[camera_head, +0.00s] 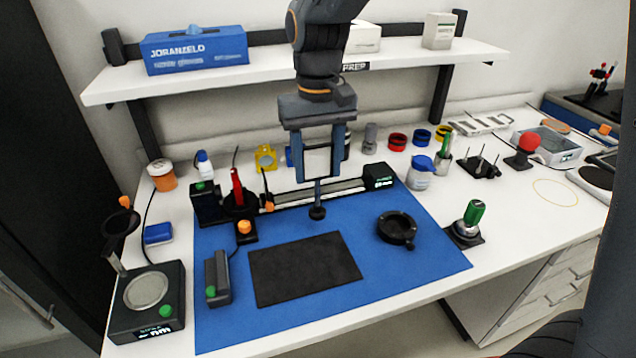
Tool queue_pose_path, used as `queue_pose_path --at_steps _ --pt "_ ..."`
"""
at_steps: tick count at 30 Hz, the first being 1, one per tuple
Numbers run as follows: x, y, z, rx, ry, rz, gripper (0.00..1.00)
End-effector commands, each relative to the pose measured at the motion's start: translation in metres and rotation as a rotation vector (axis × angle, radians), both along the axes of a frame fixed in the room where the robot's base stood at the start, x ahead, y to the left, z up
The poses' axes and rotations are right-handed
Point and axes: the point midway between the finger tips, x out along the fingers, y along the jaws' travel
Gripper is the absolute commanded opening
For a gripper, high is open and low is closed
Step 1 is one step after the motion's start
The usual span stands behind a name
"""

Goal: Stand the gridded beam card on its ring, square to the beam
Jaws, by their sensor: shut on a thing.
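My gripper (319,176) points down above the back of the blue mat, in front of the rail. It is shut on the beam card (317,163), a pale panel between the two fingers. Below the panel a dark post runs down to a small round dark foot (317,213). The card looks upright; its grid lines are too small to make out. I cannot tell whether the foot touches the mat. No ring shows clearly under the foot. A thin orange ring outline (556,193) is drawn on the white bench at the far right.
The rail (330,191) runs behind the card to a black box (378,176). A red-topped holder (237,196) stands left, a black round mount (396,229) right. A dark pad (303,270) lies in front. The shelf (420,54) is above, behind. The mat's (428,262) front right is clear.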

Motion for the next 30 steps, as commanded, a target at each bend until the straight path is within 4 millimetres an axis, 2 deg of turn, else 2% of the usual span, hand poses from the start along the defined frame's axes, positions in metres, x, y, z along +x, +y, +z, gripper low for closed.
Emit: queue_pose_path --at_steps 10,23,24,26,30 --pt "-0.001 0.002 -0.037 0.0 -0.001 0.003 0.01" --pt "0.0 0.002 -0.044 0.001 -0.002 0.005 0.01" --pt "0.0 0.002 -0.043 0.001 -0.002 0.005 0.57" --pt "0.0 0.002 -0.043 0.001 -0.002 0.005 0.67" --pt "0.0 0.002 -0.043 0.001 -0.002 0.005 0.69"
